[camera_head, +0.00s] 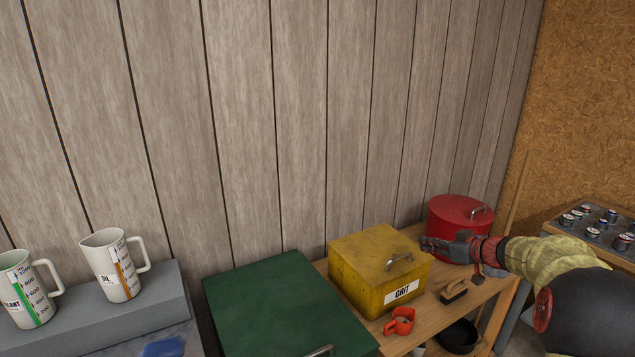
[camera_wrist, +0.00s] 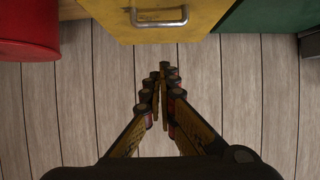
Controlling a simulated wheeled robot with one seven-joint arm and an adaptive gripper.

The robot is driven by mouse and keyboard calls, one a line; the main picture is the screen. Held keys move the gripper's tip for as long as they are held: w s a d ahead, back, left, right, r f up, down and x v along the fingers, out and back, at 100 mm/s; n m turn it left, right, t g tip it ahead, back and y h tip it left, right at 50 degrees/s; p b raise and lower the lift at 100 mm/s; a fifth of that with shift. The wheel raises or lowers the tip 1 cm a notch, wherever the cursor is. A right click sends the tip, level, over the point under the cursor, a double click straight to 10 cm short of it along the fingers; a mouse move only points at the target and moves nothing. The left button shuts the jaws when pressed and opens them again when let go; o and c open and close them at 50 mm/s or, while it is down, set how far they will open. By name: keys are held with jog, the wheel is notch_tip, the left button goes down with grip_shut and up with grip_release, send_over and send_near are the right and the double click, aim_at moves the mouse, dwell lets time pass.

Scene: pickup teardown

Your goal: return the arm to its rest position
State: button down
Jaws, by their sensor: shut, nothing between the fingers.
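My gripper (camera_head: 433,245) reaches in from the right in the head view, in front of the yellow grit box (camera_head: 372,266) and the red pot (camera_head: 452,219). In the wrist view my gripper (camera_wrist: 164,68) has its fingers drawn together at the tips with nothing between them. It looks toward the plank wall (camera_wrist: 250,90). The grit box's metal handle (camera_wrist: 160,22) shows just beyond the fingertips in that view. Whether the gripper touches the box cannot be told.
A green box (camera_head: 285,300) stands left of the grit box. Two measuring jugs (camera_head: 110,265) stand on a grey ledge. An orange cup (camera_head: 400,322), a brush (camera_head: 453,292) and a black bowl (camera_head: 458,336) sit near the wooden bench. A rack of cans (camera_head: 590,220) is at right.

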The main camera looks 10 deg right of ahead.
jog(key=s+a+f+m+g, duration=0.3)
jog(key=s+a+f+m, duration=0.15)
jog(key=s, duration=0.35)
jog(key=s+a+f+m+g, duration=0.3)
jog(key=s+a+m, duration=0.15)
jog(key=s, duration=0.35)
jog(key=s+a+r+n+h, duration=0.1)
jog(key=s+a+r, duration=0.2)
jog(key=s+a, duration=0.2)
jog(key=s+a+r+n+h, duration=0.2)
jog(key=s+a+r, duration=0.2)
jog(key=s, duration=0.8)
jog(key=s+a+r+n+h+p, duration=0.1)
jog(key=s+a+r+n, duration=0.1)
jog(key=s+a, duration=0.6)
jog(key=shift+v, duration=1)
